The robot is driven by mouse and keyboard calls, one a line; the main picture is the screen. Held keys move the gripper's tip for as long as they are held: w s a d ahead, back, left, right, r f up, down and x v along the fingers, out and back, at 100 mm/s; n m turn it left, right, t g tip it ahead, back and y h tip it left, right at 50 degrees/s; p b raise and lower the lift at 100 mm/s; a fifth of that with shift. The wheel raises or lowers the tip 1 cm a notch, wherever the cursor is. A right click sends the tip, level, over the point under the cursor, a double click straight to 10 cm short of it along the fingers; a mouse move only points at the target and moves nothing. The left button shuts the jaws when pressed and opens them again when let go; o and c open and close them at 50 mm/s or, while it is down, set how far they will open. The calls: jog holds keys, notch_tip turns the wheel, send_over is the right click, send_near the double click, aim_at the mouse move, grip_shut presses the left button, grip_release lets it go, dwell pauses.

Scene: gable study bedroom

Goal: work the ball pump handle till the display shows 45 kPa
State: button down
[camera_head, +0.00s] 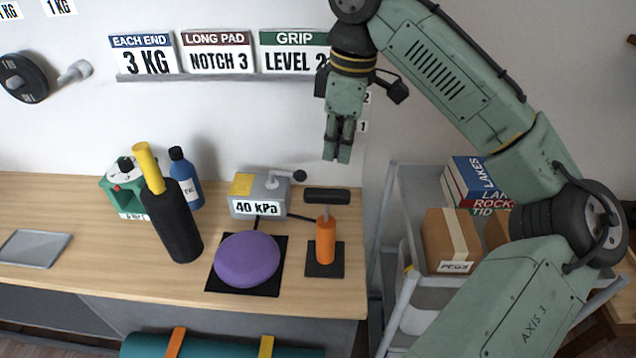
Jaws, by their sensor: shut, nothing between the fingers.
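The ball pump (325,243) has an orange upright body on a dark base plate near the right end of the desk. Its black T-handle (327,196) stands above the body, with a short length of rod showing. The grey display box (256,209) beside it reads 40 kPa. A purple cushion-like ball (247,259) lies on a black mat left of the pump. My gripper (343,158) points down, shut and empty. In the picture it is above the handle and slightly to its right, apart from it.
A black bottle-shaped object with a yellow neck (175,225), a blue bottle (186,180) and a green device (124,188) stand to the left. A grey tray (33,248) lies at far left. A grey cart (407,290) with boxes and books stands right of the desk.

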aim_at(330, 192)
dwell(0.3)
jog(key=shift+a+f+b, duration=0.1)
jog(key=shift+f+b, duration=0.25)
jog(key=shift+f, duration=0.5)
jog(key=f+b, duration=0.1)
jog(key=b, duration=0.1)
jog(key=f+b, duration=0.4)
jog(key=shift+a+f, duration=0.15)
jog(key=shift+a, duration=0.15)
